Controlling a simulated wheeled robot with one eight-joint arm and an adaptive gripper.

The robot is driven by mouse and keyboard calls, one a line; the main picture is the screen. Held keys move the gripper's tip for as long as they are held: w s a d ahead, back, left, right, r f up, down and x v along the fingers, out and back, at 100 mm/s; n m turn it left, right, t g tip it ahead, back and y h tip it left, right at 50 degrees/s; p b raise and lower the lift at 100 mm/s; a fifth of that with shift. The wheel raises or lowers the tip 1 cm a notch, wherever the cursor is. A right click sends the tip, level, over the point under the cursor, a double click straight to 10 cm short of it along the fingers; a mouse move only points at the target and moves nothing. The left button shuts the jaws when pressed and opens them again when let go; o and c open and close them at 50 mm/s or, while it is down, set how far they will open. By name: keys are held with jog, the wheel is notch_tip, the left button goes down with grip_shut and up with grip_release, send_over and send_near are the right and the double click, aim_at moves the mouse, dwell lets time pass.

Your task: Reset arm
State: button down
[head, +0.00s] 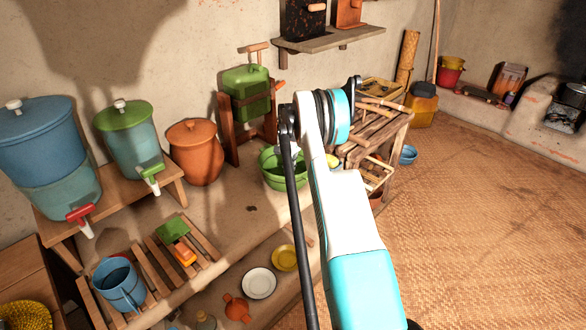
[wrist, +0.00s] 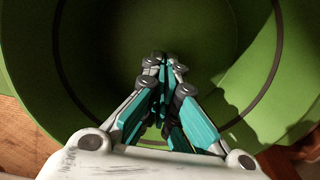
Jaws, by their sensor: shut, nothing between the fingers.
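My gripper (wrist: 165,65) is shut and empty in the wrist view. It points down over the inside of a green basin (wrist: 90,35), whose wall and floor fill most of that view. In the head view my white and teal arm reaches out to the green basin (head: 270,172) on the counter. My gripper is mostly hidden there behind the arm. I cannot tell whether the fingers touch the basin floor.
A green jerrycan (head: 247,92) stands in a wooden stand behind the basin. A clay pot (head: 195,152) and two dispensers (head: 128,140) are to the left. A wooden rack (head: 385,130) with utensils is to the right. The woven floor (head: 480,220) is open.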

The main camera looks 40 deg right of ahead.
notch_tip(320, 180, up, 9)
jog(key=p, duration=0.2)
jog(key=shift+d, duration=0.3)
jog(key=shift+f, duration=0.1)
